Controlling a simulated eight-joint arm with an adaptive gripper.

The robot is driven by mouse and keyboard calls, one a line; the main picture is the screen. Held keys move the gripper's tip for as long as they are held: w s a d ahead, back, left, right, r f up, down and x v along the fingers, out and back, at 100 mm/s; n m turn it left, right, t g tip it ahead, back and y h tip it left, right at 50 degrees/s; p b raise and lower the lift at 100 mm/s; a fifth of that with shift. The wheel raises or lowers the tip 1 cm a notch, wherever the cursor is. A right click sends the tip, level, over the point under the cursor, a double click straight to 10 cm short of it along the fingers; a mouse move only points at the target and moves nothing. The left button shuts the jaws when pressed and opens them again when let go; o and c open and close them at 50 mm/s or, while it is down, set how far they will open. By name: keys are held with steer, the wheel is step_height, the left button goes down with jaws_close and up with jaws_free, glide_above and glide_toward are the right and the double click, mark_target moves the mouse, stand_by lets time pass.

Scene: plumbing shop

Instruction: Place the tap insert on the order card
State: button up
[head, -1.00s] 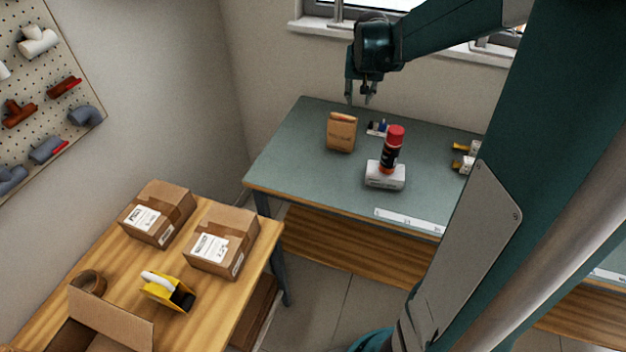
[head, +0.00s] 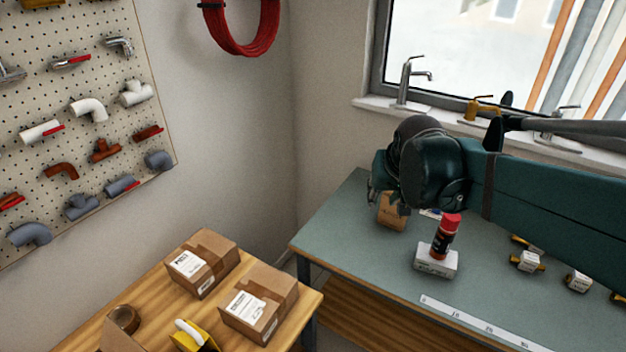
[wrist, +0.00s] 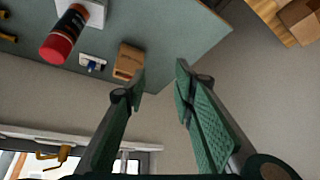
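My gripper (wrist: 160,80) is open in the wrist view, with nothing between its fingers. In the head view its end is above the table's far left part, partly hidden by my wrist. Brass-and-white pieces (head: 527,259) lie further right on the table; I cannot tell whether one is the tap insert.
A red-capped can (head: 444,236) stands on a white block (head: 436,262), near the blue-and-white piece. A white ruler strip (head: 485,325) lies along the table's front edge. Cartons (head: 259,302) stand on a wooden bench at lower left. Taps (head: 404,82) line the window sill.

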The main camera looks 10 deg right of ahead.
steer(key=s+a+f+n+t+y, duration=0.1)
steer(key=s+a+f+n, duration=0.2)
steer(key=s+a, duration=0.8)
steer(key=s, duration=0.4)
steer(key=shift+a, duration=0.2)
steer(key=shift+f, duration=0.1)
steer(key=shift+f+b, duration=0.75)
stand_by(0.4)
